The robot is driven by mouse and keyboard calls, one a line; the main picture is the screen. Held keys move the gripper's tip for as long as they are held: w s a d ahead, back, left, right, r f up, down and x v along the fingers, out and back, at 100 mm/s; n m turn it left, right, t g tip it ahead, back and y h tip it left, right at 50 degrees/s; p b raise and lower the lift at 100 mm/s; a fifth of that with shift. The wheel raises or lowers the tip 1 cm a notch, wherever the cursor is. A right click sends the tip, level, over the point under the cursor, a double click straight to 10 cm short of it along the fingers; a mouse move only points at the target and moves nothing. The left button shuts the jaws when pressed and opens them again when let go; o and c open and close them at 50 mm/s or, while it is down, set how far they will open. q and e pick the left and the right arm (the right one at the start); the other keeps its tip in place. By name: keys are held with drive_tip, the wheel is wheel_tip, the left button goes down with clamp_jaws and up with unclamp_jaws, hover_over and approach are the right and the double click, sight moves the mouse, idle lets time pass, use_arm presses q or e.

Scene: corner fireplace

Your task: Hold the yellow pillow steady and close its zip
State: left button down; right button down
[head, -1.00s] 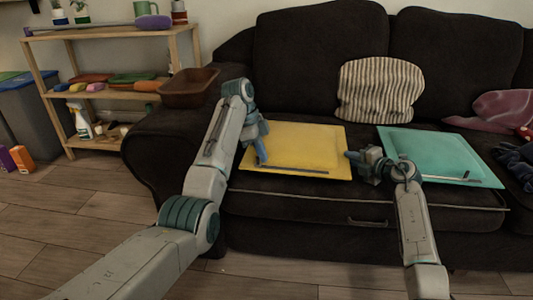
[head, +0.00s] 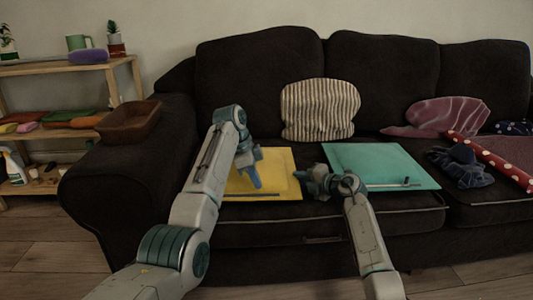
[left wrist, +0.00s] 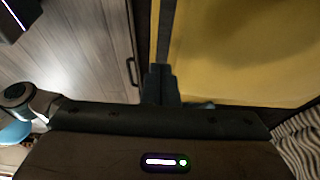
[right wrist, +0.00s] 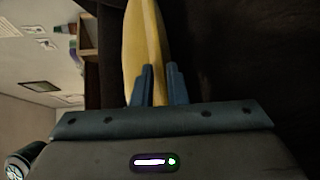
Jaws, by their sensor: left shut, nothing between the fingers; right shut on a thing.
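The yellow pillow (head: 278,176) lies flat on the left part of the sofa seat, with a dark zip strip (head: 262,197) along its front edge. My left gripper (head: 252,180) is shut and empty, pointing down over the pillow's left part. In the left wrist view its fingers (left wrist: 162,72) are together beside the yellow cloth and the dark edge strip. My right gripper (head: 306,182) is at the pillow's right side. In the right wrist view its fingers (right wrist: 158,75) are shut on the pillow's edge (right wrist: 146,45). My left arm hides the pillow's left end.
A teal pillow (head: 375,163) with its own zip lies to the right on the dark sofa (head: 390,225). A striped cushion (head: 320,110) leans on the backrest. A brown bowl (head: 130,121) stands on the left armrest. Dark blue cloth (head: 460,165) and a red dotted roll (head: 490,160) lie at the right.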

use_arm(q)
drive_tip(key=v, duration=0.9)
drive_tip(key=a+f+m+h, duration=0.1)
drive_tip(key=a+m, duration=0.2)
drive_tip(key=m, duration=0.9)
drive_tip(key=a+m+h, duration=0.2)
drive_tip(key=a+m, duration=0.2)
drive_tip(key=m, duration=0.8)
drive_tip(key=a+f+m+h, duration=0.1)
drive_tip(key=a+m, duration=0.3)
drive_tip(key=m, duration=0.8)
drive_tip(key=shift+w+a+f+h, duration=0.1)
drive_tip(key=shift+w+f+h, duration=0.2)
drive_tip(key=shift+h, duration=0.3)
drive_tip(key=x, duration=1.2)
drive_tip(key=shift+s, duration=0.15)
drive_tip(key=d, duration=0.8)
drive_tip(key=shift+s, duration=0.15)
drive_tip(key=shift+d+r, duration=0.15)
drive_tip(key=shift+r, duration=0.2)
drive_tip(key=v, duration=1.1)
drive_tip(key=d+r+n+y, duration=0.2)
drive_tip(key=d+y, duration=0.6)
drive_tip(key=y, duration=0.1)
drive_tip(key=shift+s+d+r, duration=0.15)
drive_tip(key=shift+r, duration=0.15)
